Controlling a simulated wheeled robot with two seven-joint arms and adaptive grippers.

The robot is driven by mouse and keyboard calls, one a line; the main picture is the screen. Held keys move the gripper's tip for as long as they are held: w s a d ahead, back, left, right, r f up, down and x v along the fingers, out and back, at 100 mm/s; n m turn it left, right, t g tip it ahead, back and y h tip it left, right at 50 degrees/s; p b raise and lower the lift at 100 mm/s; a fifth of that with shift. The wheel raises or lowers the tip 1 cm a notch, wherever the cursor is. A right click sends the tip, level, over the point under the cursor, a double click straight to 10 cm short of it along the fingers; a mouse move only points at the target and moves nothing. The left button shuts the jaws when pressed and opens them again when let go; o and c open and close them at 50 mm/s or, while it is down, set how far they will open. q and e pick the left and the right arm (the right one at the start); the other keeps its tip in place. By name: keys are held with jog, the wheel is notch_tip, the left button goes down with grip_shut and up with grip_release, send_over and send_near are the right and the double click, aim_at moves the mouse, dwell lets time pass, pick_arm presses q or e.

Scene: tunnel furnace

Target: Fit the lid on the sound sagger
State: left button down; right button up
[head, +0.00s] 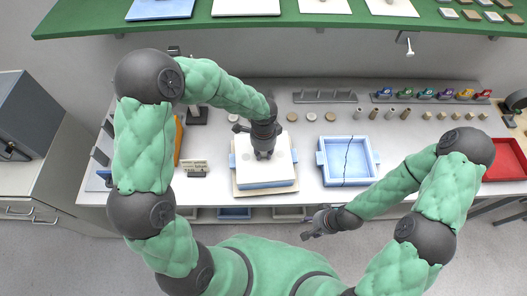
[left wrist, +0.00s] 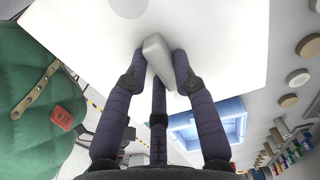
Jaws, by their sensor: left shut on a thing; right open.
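My left gripper (head: 263,154) is shut on the grey knob of the white lid (head: 246,169); the knob (left wrist: 158,55) also shows between its fingers in the left wrist view. The lid is over a light blue sagger (head: 266,184), whose front wall shows below it. I cannot tell whether the lid rests flat on the rim or is slightly above it. A second blue tray-like sagger (head: 326,172) stands open to the right, with a dark crack across its floor. My right gripper (head: 318,224) is open and empty, in front of the table edge.
The lidded sagger stands on a beige board (head: 287,189) on the grey table. Small discs, cylinders and coloured pieces (head: 424,94) line the back. A red tray (head: 505,160) is at the far right. A green shelf (head: 300,20) hangs above the back.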

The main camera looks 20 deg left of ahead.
pick_arm(q)
jog(key=shift+f, duration=0.2)
jog(key=c, duration=0.9)
grip_release()
jog(key=shift+c, duration=0.2)
notch_tip(320, 180, up, 12)
